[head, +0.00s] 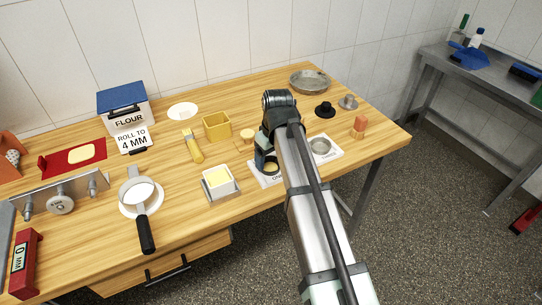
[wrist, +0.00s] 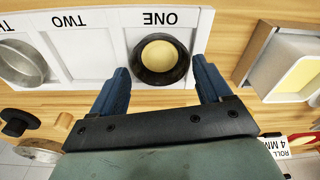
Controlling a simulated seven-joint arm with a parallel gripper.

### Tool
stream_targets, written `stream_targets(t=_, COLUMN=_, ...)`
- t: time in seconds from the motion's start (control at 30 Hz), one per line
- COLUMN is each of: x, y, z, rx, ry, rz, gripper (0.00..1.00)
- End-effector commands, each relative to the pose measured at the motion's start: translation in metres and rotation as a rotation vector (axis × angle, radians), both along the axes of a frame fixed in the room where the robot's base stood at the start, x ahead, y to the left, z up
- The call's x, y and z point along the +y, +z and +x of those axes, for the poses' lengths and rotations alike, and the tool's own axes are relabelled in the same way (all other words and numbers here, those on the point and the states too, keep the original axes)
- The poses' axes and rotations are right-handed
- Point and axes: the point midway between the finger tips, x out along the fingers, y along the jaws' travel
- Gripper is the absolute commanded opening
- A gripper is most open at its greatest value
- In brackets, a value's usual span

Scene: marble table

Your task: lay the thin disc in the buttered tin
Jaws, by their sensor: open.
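A dark round tin (wrist: 160,60) sits on the ONE space of a white board (wrist: 90,60), with a flat pale-yellow round inside; I cannot tell whether that is a disc or butter. In the head view it (head: 267,165) is partly hidden by my arm. A silver tin (wrist: 20,62) stands on the space at the board's other end, also seen in the head view (head: 320,147). The TWO space looks empty. A flat pale-yellow piece (head: 82,153) lies on a red mat at the left. My gripper (wrist: 160,65) is open, its blue fingers either side of the dark tin's near edge.
A square tray of yellow butter (head: 218,183) stands left of the board. A black knobbed piece (head: 325,109) and metal pan (head: 309,81) are behind.

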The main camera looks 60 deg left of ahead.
Motion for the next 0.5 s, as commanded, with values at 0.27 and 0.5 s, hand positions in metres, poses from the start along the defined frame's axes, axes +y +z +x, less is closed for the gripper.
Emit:
stream_targets(t=0.27, x=-0.001, y=0.012, z=0.0, rx=0.0, ry=0.0, rz=0.0, gripper=0.78)
stream_targets(t=0.5, x=-0.005, y=0.052, z=0.002, rx=0.0, ry=0.0, rz=0.003, gripper=0.78)
